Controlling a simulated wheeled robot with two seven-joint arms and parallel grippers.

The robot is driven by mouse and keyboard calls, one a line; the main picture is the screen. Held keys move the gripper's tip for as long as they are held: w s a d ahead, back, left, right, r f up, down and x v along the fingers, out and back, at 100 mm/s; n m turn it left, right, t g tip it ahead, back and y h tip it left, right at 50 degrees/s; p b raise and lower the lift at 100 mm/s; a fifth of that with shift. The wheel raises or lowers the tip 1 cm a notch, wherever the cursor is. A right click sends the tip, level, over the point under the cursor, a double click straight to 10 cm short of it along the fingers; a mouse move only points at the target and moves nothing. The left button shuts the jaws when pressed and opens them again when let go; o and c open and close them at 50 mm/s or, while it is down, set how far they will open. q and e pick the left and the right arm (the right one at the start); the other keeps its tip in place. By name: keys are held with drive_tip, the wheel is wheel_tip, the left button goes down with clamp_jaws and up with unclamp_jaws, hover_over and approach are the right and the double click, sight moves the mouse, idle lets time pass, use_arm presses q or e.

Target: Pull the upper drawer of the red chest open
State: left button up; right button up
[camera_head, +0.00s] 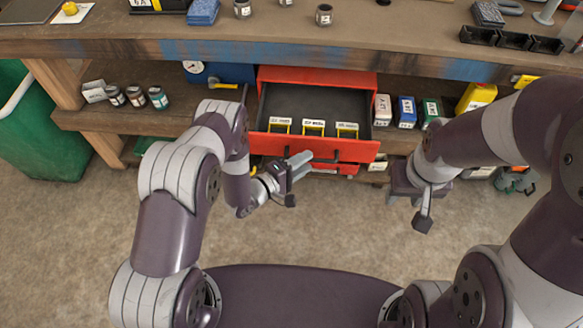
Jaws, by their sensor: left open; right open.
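The red chest (318,74) sits on the shelf under the workbench. Its upper drawer (350,149) is pulled out, showing a dark interior with several yellow-framed labels near the front. My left gripper (297,179) is open just in front of and below the drawer front, left of the handle; whether a finger touches the handle I cannot tell. My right gripper (407,210) is open and empty over the floor, to the right of the chest. A lower red drawer front (345,169) is partly hidden below.
The workbench top (400,27) overhangs the chest. Small jars (136,96) stand on the shelf at left, and labelled boxes (406,111) stand right of the chest. A green bin (40,140) is at far left. The floor in front is clear.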

use_arm(q)
drive_tip(key=v, duration=1.2)
drive_tip(key=shift+p, duration=0.45)
